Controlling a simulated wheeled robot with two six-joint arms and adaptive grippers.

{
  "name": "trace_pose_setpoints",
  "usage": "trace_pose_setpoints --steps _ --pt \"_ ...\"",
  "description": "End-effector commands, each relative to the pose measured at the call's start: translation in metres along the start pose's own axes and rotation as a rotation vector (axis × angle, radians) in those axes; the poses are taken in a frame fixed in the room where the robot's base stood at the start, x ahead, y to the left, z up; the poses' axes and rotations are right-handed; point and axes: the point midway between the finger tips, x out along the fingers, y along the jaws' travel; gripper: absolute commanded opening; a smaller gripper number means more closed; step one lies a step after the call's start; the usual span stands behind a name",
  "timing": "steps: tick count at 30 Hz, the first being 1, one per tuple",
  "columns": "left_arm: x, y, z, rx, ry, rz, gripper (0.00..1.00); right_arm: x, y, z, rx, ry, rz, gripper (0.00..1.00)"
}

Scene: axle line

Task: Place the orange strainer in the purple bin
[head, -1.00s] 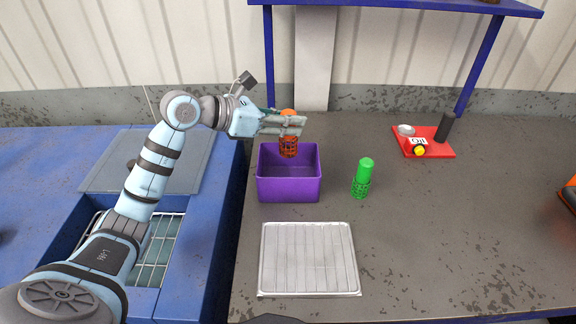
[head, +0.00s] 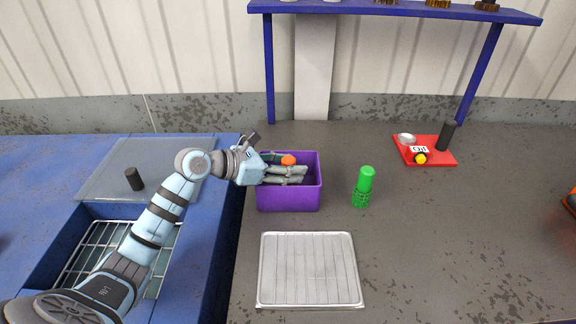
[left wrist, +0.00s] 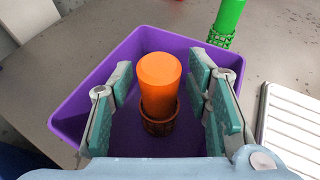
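The orange strainer (head: 288,160) is inside the purple bin (head: 289,195). In the left wrist view the strainer (left wrist: 160,85) shows an orange cylinder top above a darker mesh basket, standing roughly upright within the purple bin (left wrist: 85,90). My left gripper (head: 304,174) reaches into the bin from the left. In the left wrist view its green-padded fingers stand on both sides of the strainer with a gap on each side, so it is open. The strainer's base is partly hidden. My right gripper is not in view.
A green strainer (head: 363,187) stands right of the bin. A ribbed metal tray (head: 309,270) lies in front. A red tray (head: 436,158) with small items is at the back right. A blue shelf (head: 400,12) spans the back.

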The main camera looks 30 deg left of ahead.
Motion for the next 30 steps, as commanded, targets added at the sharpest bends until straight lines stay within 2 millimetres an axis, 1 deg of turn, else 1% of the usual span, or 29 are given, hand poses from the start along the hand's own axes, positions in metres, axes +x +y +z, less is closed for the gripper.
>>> trace_pose_setpoints --steps 8,11,14,21,25,27,30 --pt "-0.001 0.0 0.002 0.0 0.0 0.0 0.46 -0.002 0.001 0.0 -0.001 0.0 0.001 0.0" --pt "-0.007 0.001 0.003 0.003 0.002 0.003 0.46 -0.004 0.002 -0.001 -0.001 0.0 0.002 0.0" --pt "-0.023 0.001 0.003 0.003 0.004 0.004 0.46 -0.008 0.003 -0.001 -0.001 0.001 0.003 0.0" --pt "-0.072 0.001 0.0 0.006 0.008 0.002 0.46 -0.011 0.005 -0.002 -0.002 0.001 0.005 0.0" --pt "-0.093 0.0 0.001 0.002 0.011 0.0 0.46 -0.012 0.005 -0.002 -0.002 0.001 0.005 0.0" --pt "-0.105 -0.003 0.007 -0.001 0.007 -0.013 0.46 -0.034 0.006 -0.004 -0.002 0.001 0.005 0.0" --pt "-0.116 -0.003 0.008 0.001 0.003 -0.012 0.46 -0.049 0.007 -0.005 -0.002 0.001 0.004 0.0"
